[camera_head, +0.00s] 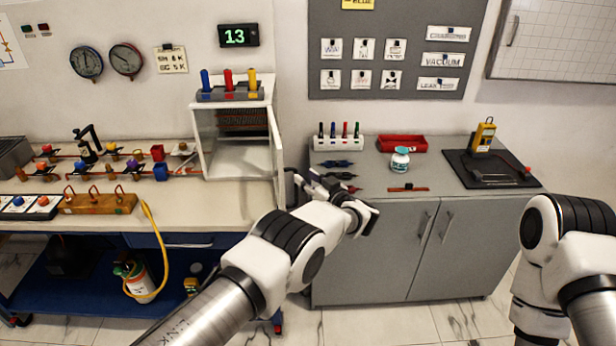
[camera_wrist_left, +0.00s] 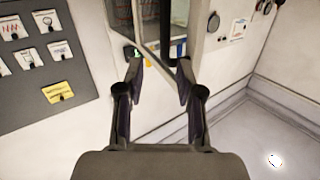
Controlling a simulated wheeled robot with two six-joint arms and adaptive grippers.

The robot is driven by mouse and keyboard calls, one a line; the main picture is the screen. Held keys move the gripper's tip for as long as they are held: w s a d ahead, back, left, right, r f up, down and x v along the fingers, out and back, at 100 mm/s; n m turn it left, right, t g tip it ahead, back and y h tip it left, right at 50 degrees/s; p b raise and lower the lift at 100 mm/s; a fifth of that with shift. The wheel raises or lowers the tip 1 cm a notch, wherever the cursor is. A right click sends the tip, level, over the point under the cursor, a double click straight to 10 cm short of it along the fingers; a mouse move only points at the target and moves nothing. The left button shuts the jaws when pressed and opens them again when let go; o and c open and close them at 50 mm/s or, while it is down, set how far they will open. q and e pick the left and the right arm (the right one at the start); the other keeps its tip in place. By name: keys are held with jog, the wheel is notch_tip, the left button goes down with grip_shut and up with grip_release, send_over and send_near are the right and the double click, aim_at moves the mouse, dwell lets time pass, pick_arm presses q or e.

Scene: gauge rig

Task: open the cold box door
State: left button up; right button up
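The white cold box (camera_head: 198,140) stands on the left bench, with its inside and a rack (camera_head: 243,122) showing. Its door (camera_head: 277,155) stands open at the right side, swung out toward me and seen nearly edge-on. My left gripper (camera_head: 299,181) is just right of the door's lower front part. In the left wrist view, the left gripper (camera_wrist_left: 160,70) has its fingers spread with a clear gap. A dark upright bar (camera_wrist_left: 165,28), probably the door handle, shows beyond the fingertips; I cannot tell whether they touch it. My right gripper is out of view; only the right arm shows.
Colored bottles (camera_head: 228,80) stand on top of the box. Valves and pipes (camera_head: 110,160) fill the bench to its left.

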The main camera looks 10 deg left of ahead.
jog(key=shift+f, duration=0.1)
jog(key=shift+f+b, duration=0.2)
jog(key=shift+b, duration=0.1)
